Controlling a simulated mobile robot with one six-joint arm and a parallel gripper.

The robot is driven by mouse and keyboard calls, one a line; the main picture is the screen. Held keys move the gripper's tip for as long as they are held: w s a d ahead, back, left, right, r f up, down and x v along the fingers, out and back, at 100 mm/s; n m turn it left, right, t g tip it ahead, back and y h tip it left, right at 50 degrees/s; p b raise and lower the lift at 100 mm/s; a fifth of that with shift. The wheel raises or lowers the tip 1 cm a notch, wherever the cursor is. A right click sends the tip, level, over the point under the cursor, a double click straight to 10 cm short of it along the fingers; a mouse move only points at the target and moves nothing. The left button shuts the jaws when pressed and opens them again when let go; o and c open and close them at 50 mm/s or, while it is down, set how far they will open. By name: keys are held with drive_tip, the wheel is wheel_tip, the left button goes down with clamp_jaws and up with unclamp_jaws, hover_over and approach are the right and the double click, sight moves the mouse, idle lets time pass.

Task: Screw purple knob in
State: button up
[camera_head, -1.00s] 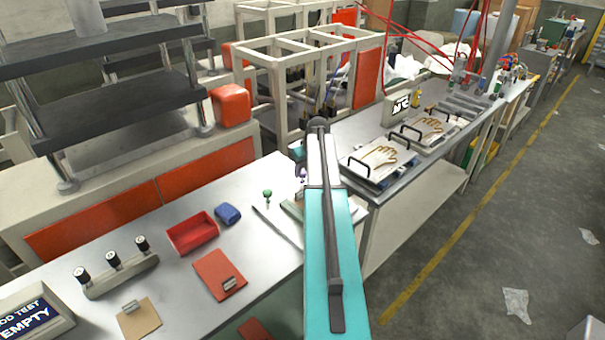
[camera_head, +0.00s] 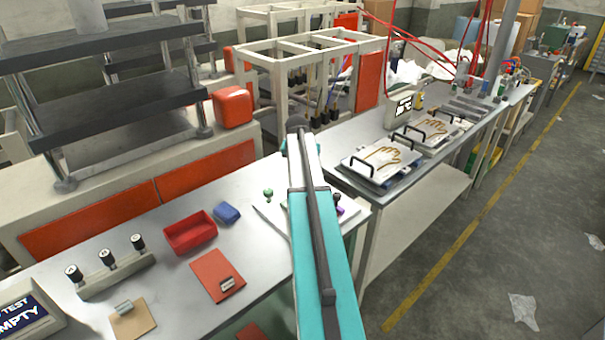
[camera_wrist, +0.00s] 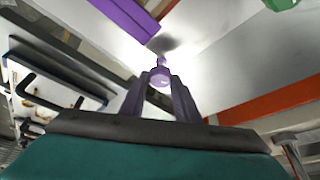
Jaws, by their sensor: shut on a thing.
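In the wrist view the purple knob (camera_wrist: 160,75) sits between the two dark fingertips of my gripper (camera_wrist: 160,84), which is shut on it. A narrower purple stem points away from the fingers, above a pale surface with a dark shadow. I cannot tell whether the stem touches anything. A purple block (camera_wrist: 125,14) lies just beyond, at the top of the wrist view.
A green knob (camera_head: 268,194) stands on the metal bench (camera_head: 150,220) left of my arm. A red bin (camera_head: 190,235), a blue item (camera_head: 227,213) and a red clipboard (camera_head: 217,277) lie farther left. Glove plates with black handles (camera_head: 380,160) occupy the bench at right.

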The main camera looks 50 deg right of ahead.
drive_tip(key=m, duration=0.1)
drive_tip(key=m+g+b, duration=0.1)
drive_tip(key=m, duration=0.1)
drive_tip(key=m+b, duration=0.1)
drive_tip(key=shift+w+a+f+g+h, duration=0.1)
drive_tip(key=shift+w+g+h, duration=0.2)
drive_tip(key=shift+m+g+b, duration=0.5)
drive_tip(key=shift+m+b, duration=0.05)
drive_tip(key=shift+m, duration=0.95)
drive_tip(key=o, duration=1)
drive_tip(key=shift+o, duration=0.3)
drive_tip(key=shift+r, duration=0.2)
